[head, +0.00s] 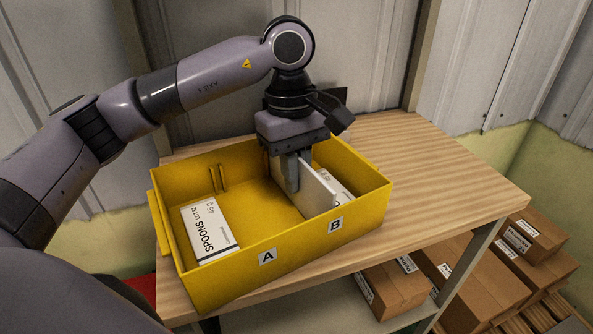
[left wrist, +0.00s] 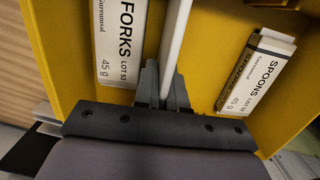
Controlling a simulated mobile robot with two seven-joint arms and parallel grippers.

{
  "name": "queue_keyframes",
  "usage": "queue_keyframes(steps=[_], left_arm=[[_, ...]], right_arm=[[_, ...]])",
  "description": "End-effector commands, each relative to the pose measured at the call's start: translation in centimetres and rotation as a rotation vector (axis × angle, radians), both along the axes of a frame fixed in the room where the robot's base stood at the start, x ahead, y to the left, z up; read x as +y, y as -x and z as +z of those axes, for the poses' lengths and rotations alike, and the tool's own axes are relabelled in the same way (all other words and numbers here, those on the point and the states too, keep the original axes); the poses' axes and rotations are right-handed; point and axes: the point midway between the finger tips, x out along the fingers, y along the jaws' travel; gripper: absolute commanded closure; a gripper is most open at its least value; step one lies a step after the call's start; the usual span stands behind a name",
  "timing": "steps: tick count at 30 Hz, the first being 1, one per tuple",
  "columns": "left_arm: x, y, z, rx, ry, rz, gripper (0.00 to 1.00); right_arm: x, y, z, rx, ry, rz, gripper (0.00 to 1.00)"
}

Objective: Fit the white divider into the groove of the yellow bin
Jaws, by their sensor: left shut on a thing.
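The yellow bin (head: 222,268) stands on the wooden table, with labels A and B on its front wall. The white divider (head: 318,190) is upright inside the bin, toward the B side. My left gripper (head: 292,182) points down into the bin and is shut on the divider. In the left wrist view the divider (left wrist: 176,40) runs up from between the fingers (left wrist: 162,90) of my left gripper. A small ridged groove (head: 218,178) shows on the bin's back wall, left of the divider. Whether the divider's lower edge touches the floor is unclear. My right gripper is not in view.
A white SPOONS box (head: 210,230) lies in the A side; a FORKS box (left wrist: 118,40) lies beyond the divider in the B side. The wooden table (head: 440,190) is clear to the right. Cardboard boxes (head: 395,290) sit below, at the right.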

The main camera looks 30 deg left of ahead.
Motion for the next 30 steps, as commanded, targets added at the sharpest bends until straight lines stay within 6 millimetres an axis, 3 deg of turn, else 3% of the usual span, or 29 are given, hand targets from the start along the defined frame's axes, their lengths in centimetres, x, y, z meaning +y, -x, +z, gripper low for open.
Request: queue_keyframes(steps=[1,2,3,4,14,24,30], left_arm=[[0.0,0.0,-0.2,-0.001,0.001,0.000,1.00],[0.0,0.0,-0.1,-0.001,0.001,0.000,0.80],[0.0,0.0,-0.1,-0.001,0.001,0.000,0.67],[0.0,0.0,-0.1,-0.001,0.001,0.000,0.60],[0.0,0.0,0.2,-0.001,0.001,0.000,0.60],[0.5,-0.3,5.3,-0.003,0.001,0.000,0.60],[0.6,-0.4,7.0,-0.001,0.001,-0.001,0.60]], right_arm=[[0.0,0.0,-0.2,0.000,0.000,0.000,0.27],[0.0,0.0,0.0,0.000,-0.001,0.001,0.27],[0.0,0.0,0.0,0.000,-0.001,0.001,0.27],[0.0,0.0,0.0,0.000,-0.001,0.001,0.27],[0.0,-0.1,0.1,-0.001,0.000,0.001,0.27],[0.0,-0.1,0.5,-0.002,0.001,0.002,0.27],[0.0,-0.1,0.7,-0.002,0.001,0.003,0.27]])
